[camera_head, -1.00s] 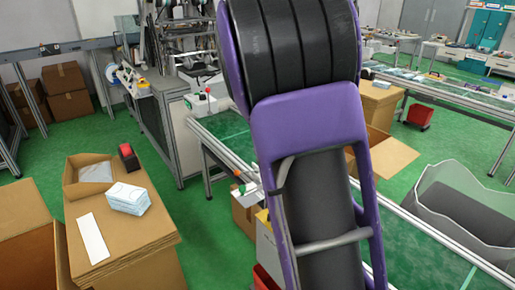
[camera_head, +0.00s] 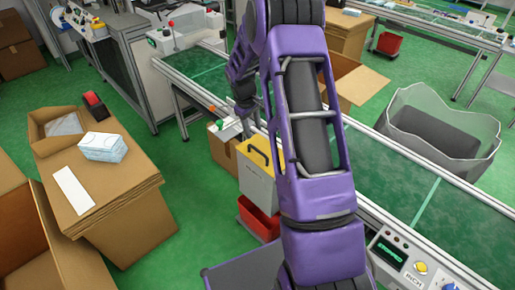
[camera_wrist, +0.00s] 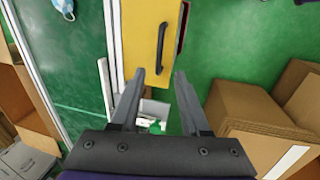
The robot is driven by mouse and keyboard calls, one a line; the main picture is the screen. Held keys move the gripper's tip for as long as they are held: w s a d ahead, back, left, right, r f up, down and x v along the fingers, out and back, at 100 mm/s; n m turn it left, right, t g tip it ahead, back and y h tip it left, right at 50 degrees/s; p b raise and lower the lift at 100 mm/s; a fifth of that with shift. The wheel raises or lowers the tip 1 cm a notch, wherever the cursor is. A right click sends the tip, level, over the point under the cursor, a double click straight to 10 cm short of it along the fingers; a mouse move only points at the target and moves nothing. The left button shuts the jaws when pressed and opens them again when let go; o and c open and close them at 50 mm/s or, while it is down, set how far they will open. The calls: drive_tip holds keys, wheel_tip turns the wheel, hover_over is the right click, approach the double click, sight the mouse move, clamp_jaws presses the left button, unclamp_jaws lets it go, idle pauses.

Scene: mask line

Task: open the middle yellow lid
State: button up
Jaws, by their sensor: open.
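A yellow lid (camera_head: 264,156) with a black handle (camera_head: 258,151) tops a pale grey bin beside the conveyor, left of my arm in the head view. My arm covers part of it. In the wrist view the yellow lid (camera_wrist: 143,40) and its black handle (camera_wrist: 162,48) lie beyond the fingertips, and the lid looks shut. My gripper (camera_wrist: 161,77) is open, with nothing between its fingers and the handle a little ahead of them. I cannot tell which lid is the middle one.
A red bin (camera_head: 258,219) stands in front of the grey bin. The conveyor (camera_head: 400,185) runs alongside. A cardboard stack (camera_head: 115,200) carries a mask pack (camera_head: 103,147) at left. A grey container (camera_head: 440,130) stands at right. Green floor is free between stack and bins.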

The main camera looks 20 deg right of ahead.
sight(258, 150)
drive_tip(key=f, duration=0.3)
drive_tip(key=d+f, duration=0.1)
drive_tip(key=f, duration=0.3)
drive_tip(key=d+f+b, duration=0.1)
drive_tip(key=f, duration=0.2)
drive_tip(key=shift+w+f, duration=0.35)
clamp_jaws()
idle(0.8)
